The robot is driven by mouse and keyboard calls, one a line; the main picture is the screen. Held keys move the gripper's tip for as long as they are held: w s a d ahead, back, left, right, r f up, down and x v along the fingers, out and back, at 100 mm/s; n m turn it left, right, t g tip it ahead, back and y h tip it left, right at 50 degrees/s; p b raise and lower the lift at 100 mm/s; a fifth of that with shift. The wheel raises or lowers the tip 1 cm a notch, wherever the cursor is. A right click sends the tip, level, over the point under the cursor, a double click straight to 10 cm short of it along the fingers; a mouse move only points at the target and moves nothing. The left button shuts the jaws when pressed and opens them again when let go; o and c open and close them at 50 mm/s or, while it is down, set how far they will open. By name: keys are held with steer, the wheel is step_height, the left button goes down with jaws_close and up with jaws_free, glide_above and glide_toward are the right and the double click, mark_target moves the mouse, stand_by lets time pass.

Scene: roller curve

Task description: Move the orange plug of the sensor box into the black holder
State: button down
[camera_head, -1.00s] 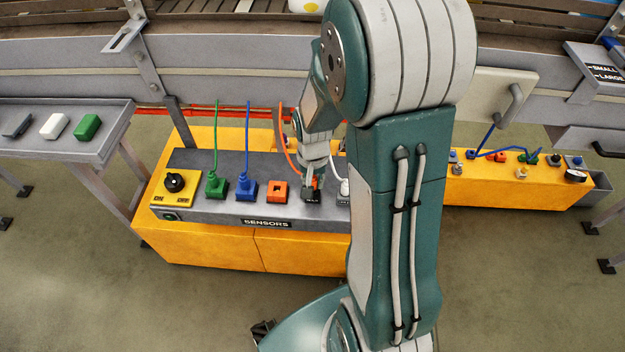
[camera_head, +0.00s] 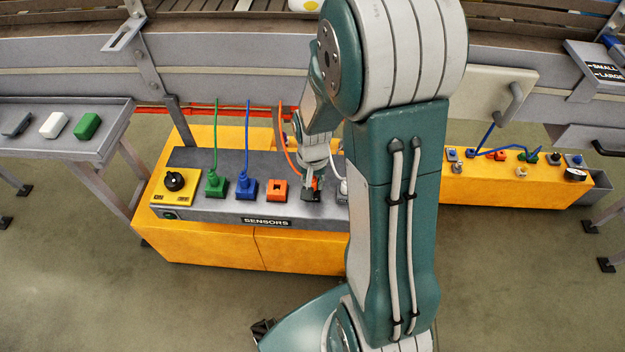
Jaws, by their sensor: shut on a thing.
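The sensor box (camera_head: 200,245) is yellow with a grey top and a "SENSORS" label. My gripper (camera_head: 313,184) is shut on the orange plug (camera_head: 316,183), of which only a small part shows between the fingers. The orange cable (camera_head: 286,150) runs up from there. The gripper points down over the black holder (camera_head: 310,197), right of the empty orange socket (camera_head: 277,190). The fingers and plug hide part of the holder, so I cannot tell whether the plug is inside it or just above.
A green plug (camera_head: 215,185) and a blue plug (camera_head: 246,187) sit left of the orange socket. A white plug (camera_head: 344,187) stands close right, partly behind my arm. A black knob (camera_head: 174,181) is at the box's left end. The conveyor (camera_head: 240,58) runs behind.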

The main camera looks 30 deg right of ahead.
steer(key=shift+f, duration=0.25)
steer(key=shift+c, duration=2)
jaws_free()
steer(key=shift+r, duration=0.1)
step_height(320, 180, up, 11)
steer(key=shift+w, duration=0.1)
steer(key=shift+r, duration=0.4)
